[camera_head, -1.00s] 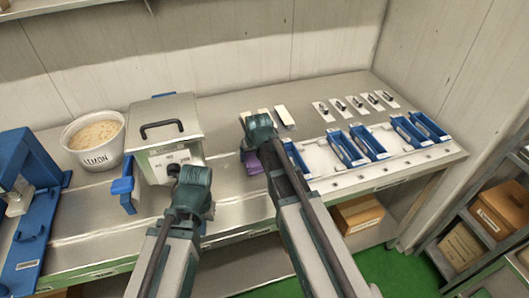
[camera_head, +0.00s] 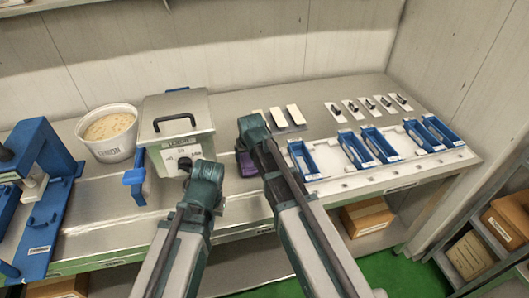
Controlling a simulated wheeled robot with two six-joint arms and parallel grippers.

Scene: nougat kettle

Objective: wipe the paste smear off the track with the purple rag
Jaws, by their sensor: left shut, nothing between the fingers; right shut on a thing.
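The purple rag (camera_head: 247,164) shows at the left side of my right gripper (camera_head: 247,150), low over the steel bench. My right gripper is shut on it; the arm hides much of the rag and the fingertips. My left gripper (camera_head: 190,165) is shut and empty in front of the steel box with a black handle. The white track (camera_head: 330,184) runs along the right part of the bench and holds several blue trays (camera_head: 355,148). I cannot make out a paste smear; my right arm covers the track's left end.
The steel box (camera_head: 178,125) has a blue side handle (camera_head: 134,183). A white tub of paste (camera_head: 108,135) stands left of it, and a blue press (camera_head: 40,185) at far left. White blocks (camera_head: 277,118) and small cards (camera_head: 368,105) lie behind the track. The bench front between is clear.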

